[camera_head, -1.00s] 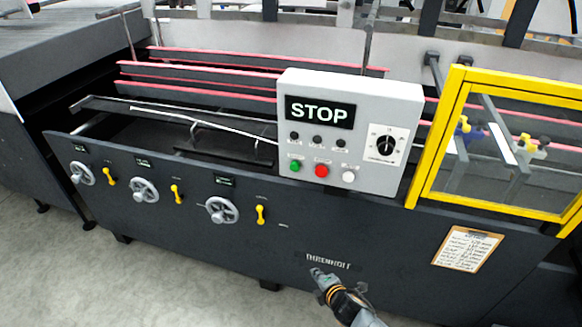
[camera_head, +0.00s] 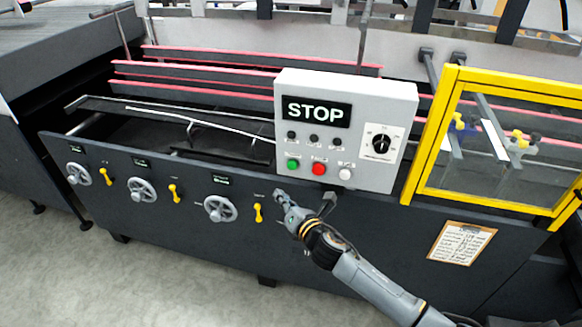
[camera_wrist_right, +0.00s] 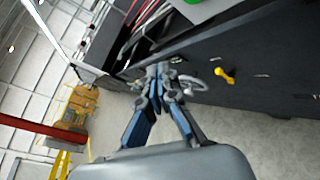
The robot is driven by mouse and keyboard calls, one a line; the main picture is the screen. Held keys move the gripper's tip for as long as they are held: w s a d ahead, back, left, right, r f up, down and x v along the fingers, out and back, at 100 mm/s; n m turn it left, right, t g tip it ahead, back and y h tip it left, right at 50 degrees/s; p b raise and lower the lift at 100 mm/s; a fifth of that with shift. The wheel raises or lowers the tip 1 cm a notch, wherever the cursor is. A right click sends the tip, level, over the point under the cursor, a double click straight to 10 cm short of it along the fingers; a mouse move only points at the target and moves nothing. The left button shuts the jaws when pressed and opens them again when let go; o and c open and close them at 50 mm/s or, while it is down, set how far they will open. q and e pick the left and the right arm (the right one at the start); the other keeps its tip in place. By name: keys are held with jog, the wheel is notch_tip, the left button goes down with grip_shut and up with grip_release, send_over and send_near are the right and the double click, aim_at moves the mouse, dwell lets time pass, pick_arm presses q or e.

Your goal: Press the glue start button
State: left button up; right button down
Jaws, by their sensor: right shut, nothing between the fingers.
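A light grey control panel (camera_head: 395,100) with a "STOP" display (camera_head: 316,112) is mounted on the dark machine front. Its bottom row has a green button (camera_head: 293,164), a red button (camera_head: 319,169) and a white button (camera_head: 345,174). The labels are too small to read, so I cannot tell which one is the glue start button. My right gripper (camera_head: 281,197) is shut and empty, below the green button and apart from the panel. In the right wrist view my right gripper (camera_wrist_right: 160,70) points toward the machine, with a green part (camera_wrist_right: 205,10) at the top edge. My left gripper is out of view.
Dark round parts (camera_head: 314,142) and a rotary knob (camera_head: 381,142) are on the panel. Handwheels (camera_head: 220,209) and yellow levers (camera_head: 258,213) line the machine front to the left. A yellow-framed guard (camera_head: 431,135) stands right of the panel. A clipboard (camera_head: 462,242) hangs below the guard.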

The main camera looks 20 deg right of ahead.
aim_at(292, 166)
jog(key=w+d+b, duration=0.1)
jog(key=w+d, duration=0.4)
jog(key=w, duration=0.2)
jog(key=shift+w+b, duration=0.15)
jog(key=shift+b, duration=0.25)
jog(key=shift+w+d, duration=0.1)
jog(key=shift+w, duration=0.05)
dwell(1.3)
jog(key=shift+w+d, duration=0.1)
jog(key=shift+w, duration=0.1)
jog(key=shift+w+d, duration=0.3)
jog(key=shift+w, duration=0.15)
dwell(0.8)
dwell(0.3)
jog(key=shift+s+a, duration=0.5)
jog(key=shift+s, duration=0.35)
